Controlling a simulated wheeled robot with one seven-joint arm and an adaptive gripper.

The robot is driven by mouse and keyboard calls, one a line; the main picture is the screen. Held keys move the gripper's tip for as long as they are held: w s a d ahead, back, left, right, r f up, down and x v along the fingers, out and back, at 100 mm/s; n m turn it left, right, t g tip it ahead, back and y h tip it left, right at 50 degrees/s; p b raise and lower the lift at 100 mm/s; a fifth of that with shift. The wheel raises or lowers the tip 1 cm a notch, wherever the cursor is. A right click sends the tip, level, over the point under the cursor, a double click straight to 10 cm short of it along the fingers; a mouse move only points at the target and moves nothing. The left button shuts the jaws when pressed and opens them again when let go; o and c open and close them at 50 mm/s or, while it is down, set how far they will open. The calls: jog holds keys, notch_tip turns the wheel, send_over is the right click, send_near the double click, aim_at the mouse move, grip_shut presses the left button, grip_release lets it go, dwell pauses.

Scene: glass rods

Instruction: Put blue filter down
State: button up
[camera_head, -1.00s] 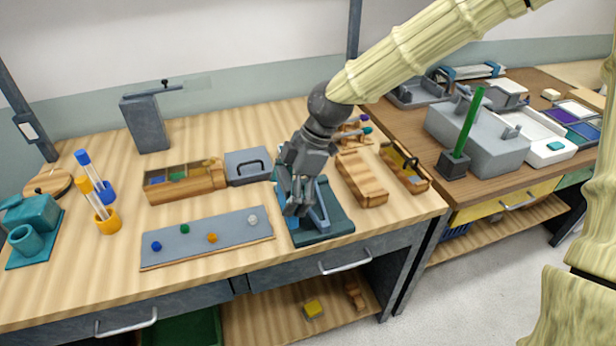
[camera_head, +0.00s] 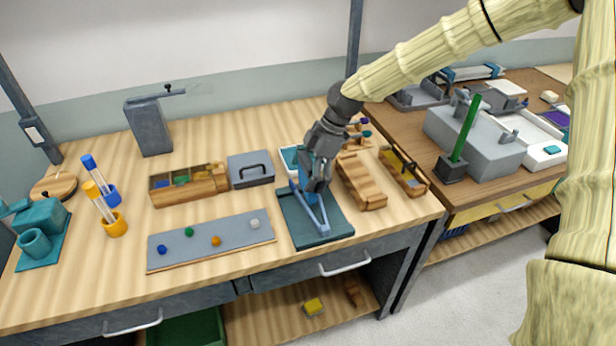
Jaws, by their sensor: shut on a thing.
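My gripper (camera_head: 316,178) is shut on a small blue piece, apparently the blue filter (camera_head: 304,181), which is mostly hidden by the fingers. They are above the back part of a dark teal stand (camera_head: 335,226) with a slanted blue-grey bar (camera_head: 312,208). I cannot tell whether the filter touches the stand. A wooden box (camera_head: 190,195) with green, blue and yellow pieces in its compartments lies to the left. A white and teal tray (camera_head: 289,159) shows partly behind my gripper.
A grey board (camera_head: 205,252) with several coloured knobs lies left of the stand. A grey handled case (camera_head: 250,170) is behind it. Wooden blocks (camera_head: 361,187) stand close on the right. Tubes in blue and orange holders (camera_head: 115,226) stand at the far left.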

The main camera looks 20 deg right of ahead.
jog(key=shift+f, duration=0.95)
jog(key=shift+f, duration=0.2)
jog(key=o, duration=0.7)
jog(key=shift+r, duration=0.2)
